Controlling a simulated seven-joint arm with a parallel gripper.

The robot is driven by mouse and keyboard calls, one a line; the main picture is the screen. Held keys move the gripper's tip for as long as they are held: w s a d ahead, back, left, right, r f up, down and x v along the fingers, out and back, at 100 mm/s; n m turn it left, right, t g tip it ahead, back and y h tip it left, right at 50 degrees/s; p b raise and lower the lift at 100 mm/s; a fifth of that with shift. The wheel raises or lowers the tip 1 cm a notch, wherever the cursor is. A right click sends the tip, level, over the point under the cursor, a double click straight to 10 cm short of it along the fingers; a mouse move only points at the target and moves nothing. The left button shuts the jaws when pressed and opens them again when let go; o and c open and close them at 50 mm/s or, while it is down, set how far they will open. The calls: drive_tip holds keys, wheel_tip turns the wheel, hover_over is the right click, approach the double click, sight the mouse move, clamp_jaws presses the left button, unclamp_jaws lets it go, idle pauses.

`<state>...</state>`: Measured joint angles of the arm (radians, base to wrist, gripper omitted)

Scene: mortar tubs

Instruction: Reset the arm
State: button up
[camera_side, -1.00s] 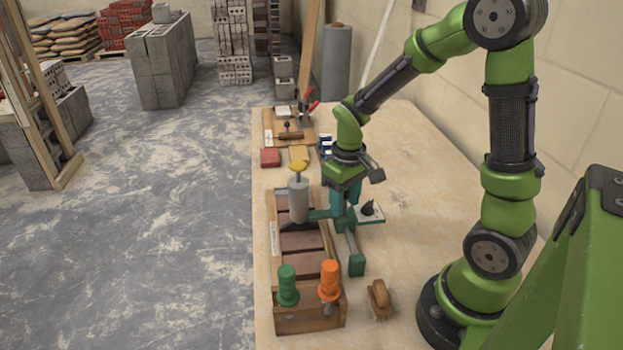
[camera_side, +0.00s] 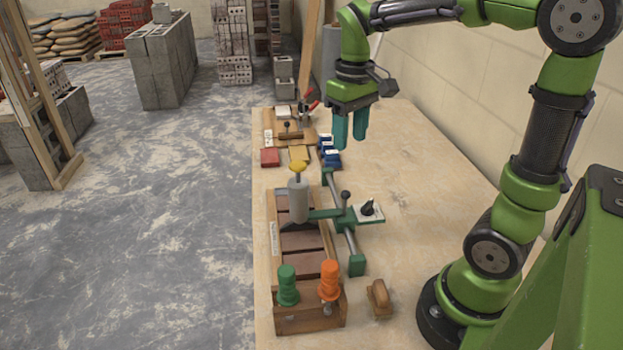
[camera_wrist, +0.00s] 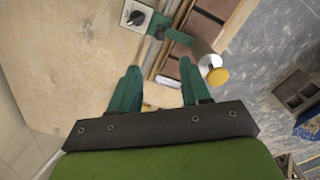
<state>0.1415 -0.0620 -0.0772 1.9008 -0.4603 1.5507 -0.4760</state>
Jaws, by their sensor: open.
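My green arm is raised over the table, and my gripper (camera_side: 350,135) hangs above the far part of the tabletop (camera_side: 420,180). Its two teal fingers point down with a gap between them. It is open and empty. In the wrist view my gripper (camera_wrist: 158,85) shows its fingers apart, with bare table and part of a wooden tray beyond them. The green fixture (camera_side: 347,222) with a grey cylinder (camera_side: 298,200) and yellow knob (camera_side: 298,167) stands nearer the side camera, clear of the fingers.
A wooden tray with brown bricks (camera_side: 302,241) lies along the left table edge. Green (camera_side: 287,285) and orange (camera_side: 329,281) handles stand in a wooden box (camera_side: 310,315). A brush (camera_side: 380,299) lies beside it. Red (camera_side: 270,157) and blue (camera_side: 329,155) blocks lie farther back.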

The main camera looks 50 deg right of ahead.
idle(0.3)
drive_tip(key=s+a+m+t+y, duration=0.1)
drive_tip(key=s+a+t+y, duration=0.1)
drive_tip(key=s+a+t, duration=0.5)
drive_tip(key=a, duration=0.3)
drive_tip(key=shift+r+m, duration=0.15)
drive_tip(key=shift+m, duration=0.25)
